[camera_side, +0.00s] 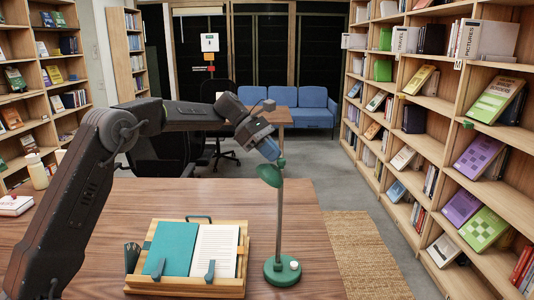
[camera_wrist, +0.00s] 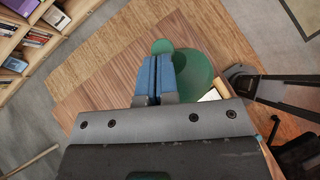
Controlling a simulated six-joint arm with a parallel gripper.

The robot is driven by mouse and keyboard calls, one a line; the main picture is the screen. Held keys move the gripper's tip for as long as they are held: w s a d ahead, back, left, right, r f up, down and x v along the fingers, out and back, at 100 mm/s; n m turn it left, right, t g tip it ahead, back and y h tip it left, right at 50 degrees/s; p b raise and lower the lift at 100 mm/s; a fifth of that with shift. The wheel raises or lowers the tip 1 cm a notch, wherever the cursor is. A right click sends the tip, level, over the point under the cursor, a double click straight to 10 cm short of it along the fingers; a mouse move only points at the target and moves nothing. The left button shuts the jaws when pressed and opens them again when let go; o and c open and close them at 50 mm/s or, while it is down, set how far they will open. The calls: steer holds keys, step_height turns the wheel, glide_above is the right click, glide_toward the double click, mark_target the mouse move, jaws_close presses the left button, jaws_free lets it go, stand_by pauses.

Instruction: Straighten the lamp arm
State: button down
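The desk lamp has a round green base (camera_side: 275,277) on the wooden table, an upright grey post (camera_side: 281,220) and a green shade (camera_side: 270,174) tilted at its top left. My gripper (camera_side: 270,152) points down just above the shade, close to the top of the post; I cannot tell if it touches. In the wrist view, the blue fingers (camera_wrist: 156,62) lie side by side with only a thin dark line between them, and nothing shows held. The large green disc of the shade (camera_wrist: 194,72) is partly hidden behind them. A smaller green disc (camera_wrist: 162,46) shows beyond the fingertips.
A wooden book stand (camera_side: 186,286) with an open teal-covered book (camera_side: 174,248) stands left of the lamp. The table's right edge is near the lamp; bookshelves (camera_side: 470,140) stand beyond.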

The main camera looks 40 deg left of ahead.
stand_by(0.3)
steer(key=a+f+v, duration=0.1)
steer(key=v, duration=1.2)
steer(key=s+d+m+y, duration=0.5)
steer(key=s+d+m, duration=0.4)
steer(key=s+d, duration=0.4)
steer(key=s+d+f+m+t+y, duration=0.1)
steer(key=s+d+f+m+y, duration=0.1)
steer(key=s+f+m, duration=0.3)
steer(key=s+d+f+m+t+y, duration=0.1)
steer(key=s+f+m, duration=0.5)
steer(key=s, duration=0.8)
steer(key=shift+s+d+f+m+y, duration=0.3)
steer(key=shift+d+m+y, duration=0.2)
steer(key=shift+d+m, duration=0.3)
